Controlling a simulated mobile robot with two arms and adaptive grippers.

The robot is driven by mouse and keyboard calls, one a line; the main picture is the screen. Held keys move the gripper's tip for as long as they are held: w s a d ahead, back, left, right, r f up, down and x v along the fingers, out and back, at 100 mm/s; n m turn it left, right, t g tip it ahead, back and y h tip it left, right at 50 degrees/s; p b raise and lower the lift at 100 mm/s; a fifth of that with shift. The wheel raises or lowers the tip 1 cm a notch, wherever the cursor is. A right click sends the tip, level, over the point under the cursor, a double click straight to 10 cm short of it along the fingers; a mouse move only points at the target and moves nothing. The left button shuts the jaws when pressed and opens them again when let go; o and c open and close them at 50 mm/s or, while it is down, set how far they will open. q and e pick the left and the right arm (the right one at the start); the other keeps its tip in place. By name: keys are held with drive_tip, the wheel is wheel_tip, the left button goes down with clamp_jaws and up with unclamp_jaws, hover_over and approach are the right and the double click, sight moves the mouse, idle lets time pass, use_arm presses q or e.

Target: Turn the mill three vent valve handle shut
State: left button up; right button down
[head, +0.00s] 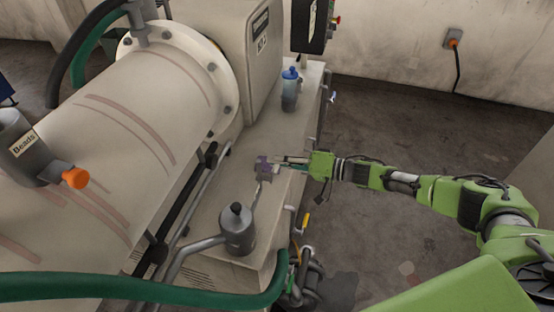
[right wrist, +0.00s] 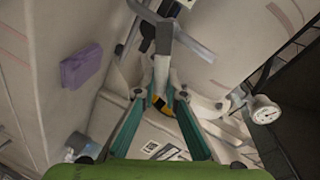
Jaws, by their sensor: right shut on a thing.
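My right gripper (head: 281,162) reaches in from the right over the pale mill bench. In the right wrist view its two teal fingers (right wrist: 168,98) close around a slim grey handle, which I take to be the vent valve handle (right wrist: 162,72). Yellow and black show at the handle's lower end between the fingers. Grey metal fittings (right wrist: 180,38) stand just beyond it. In the head view the valve (head: 264,175) is small at the fingertips and its handle angle is hard to read. My left gripper is out of view.
A purple block-like item (right wrist: 82,67) shows left of the fingers in the wrist view. A grey capped canister (head: 237,230) and a blue-topped bottle (head: 290,90) stand on the bench. A green hose (head: 130,289) crosses the front. A gauge (right wrist: 264,109) is at right.

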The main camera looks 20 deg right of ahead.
drive_tip(key=shift+w+d+f+m+g+y+b, duration=0.15)
drive_tip(key=shift+f+m+g+b, duration=0.2)
drive_tip(key=shift+f+m, duration=0.55)
drive_tip(key=shift+w+d+f+m+g+y+b, duration=0.2)
drive_tip(key=shift+f+m+b, duration=0.25)
drive_tip(key=shift+m, duration=0.75)
drive_tip(key=shift+s+a, duration=0.1)
drive_tip(key=shift+a, duration=0.05)
drive_tip(key=c, duration=2.1)
unclamp_jaws()
drive_tip(key=v, duration=1.2)
